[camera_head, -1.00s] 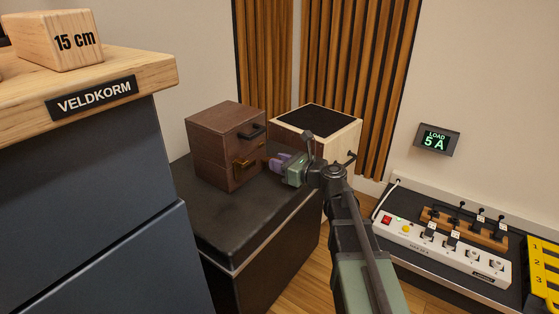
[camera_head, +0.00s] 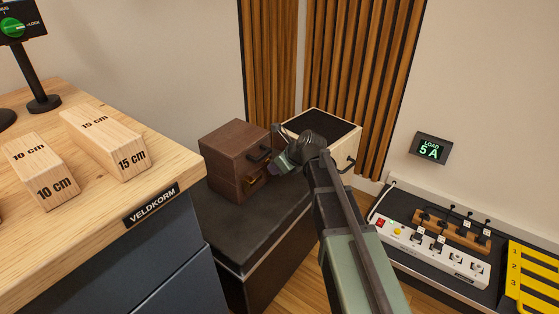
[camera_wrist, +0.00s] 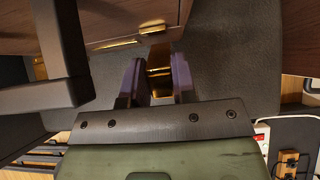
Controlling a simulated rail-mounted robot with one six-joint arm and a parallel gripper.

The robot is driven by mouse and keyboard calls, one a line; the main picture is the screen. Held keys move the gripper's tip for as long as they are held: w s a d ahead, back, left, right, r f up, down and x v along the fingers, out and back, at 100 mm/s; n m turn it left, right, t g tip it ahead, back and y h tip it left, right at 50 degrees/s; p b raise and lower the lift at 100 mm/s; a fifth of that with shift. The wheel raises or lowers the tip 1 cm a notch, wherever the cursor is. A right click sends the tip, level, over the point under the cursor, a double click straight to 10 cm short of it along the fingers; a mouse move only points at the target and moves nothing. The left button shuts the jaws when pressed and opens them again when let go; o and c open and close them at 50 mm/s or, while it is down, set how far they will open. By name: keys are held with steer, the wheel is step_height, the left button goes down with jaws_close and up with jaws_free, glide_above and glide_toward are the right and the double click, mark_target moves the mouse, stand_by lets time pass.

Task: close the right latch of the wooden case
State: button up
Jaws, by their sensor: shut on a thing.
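The wooden case (camera_head: 228,165) is a brown box on a black cabinet, with a dark handle (camera_head: 258,157) on its front. The handle is large at the left of the wrist view (camera_wrist: 62,50). My gripper (camera_head: 280,167) is at the right part of the case's front. In the wrist view its two purple fingers (camera_wrist: 157,82) are shut on a brass latch piece (camera_wrist: 159,60), the right latch. More brass fittings (camera_wrist: 120,43) show on the case front beside it. Another brass piece (camera_wrist: 40,68) shows behind the handle. My wrist hides the right latch in the head view.
The black cabinet top (camera_head: 240,225) is clear in front of the case. A pale speaker-like box (camera_head: 345,150) stands close behind my gripper. A wooden bench with marked blocks (camera_head: 105,145) is at left. A power strip (camera_head: 430,245) lies at right.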

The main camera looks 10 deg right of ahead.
steer(key=shift+w+a+r+g+h+p, duration=0.2)
steer(key=shift+g+h+p, duration=0.1)
steer(key=shift+p, duration=0.1)
steer(key=o, duration=0.9)
steer(key=p+v, duration=0.8)
steer(key=v, duration=0.2)
steer(key=shift+s+d+r+p, duration=0.15)
steer(key=shift+r+p, duration=0.15)
steer(key=shift+p, duration=0.05)
